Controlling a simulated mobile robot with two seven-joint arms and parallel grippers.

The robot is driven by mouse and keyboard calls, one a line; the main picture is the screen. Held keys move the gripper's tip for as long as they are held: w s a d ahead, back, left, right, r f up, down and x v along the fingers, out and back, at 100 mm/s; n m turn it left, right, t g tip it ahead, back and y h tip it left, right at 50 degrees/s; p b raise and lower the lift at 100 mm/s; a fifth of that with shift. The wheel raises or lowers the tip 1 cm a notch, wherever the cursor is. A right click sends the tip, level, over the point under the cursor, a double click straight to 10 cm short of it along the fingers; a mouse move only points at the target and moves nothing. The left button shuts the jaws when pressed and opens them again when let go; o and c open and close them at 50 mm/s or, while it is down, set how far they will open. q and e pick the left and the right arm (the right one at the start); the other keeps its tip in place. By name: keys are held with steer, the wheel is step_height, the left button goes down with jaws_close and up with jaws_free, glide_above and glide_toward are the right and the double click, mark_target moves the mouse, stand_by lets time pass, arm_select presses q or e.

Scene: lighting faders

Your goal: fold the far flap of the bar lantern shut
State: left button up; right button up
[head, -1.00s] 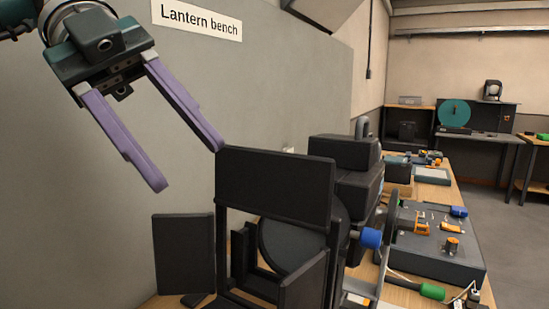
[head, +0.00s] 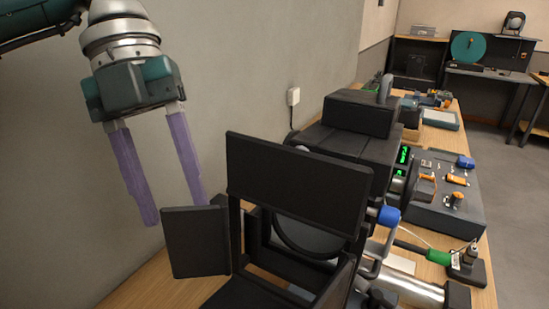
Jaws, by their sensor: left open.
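The bar lantern (head: 350,150) is a black box-shaped lamp on the bench, with dark flaps around its round front. A large upper flap (head: 298,182) stands upright over the front. A smaller flap (head: 195,242) sticks out on the left, on the wall side, swung open. Another flap (head: 337,290) stands at the lower right, partly cut off by the frame. I take the wall-side flap as the far one. My left gripper (head: 175,212) is open and empty, its purple fingers pointing down at that flap's upper edge; contact cannot be told. My right gripper is out of view.
The grey wall (head: 230,60) rises close behind the lantern and left arm. A control box (head: 435,200) with small orange and blue parts, a green-handled tool (head: 438,256) and a silver cylinder (head: 412,287) are on the right. Bare wooden bench (head: 140,285) shows at lower left.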

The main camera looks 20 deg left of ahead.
arm_select(q)
steer(key=shift+x, duration=1)
steer(key=shift+c, duration=0.4)
jaws_close()
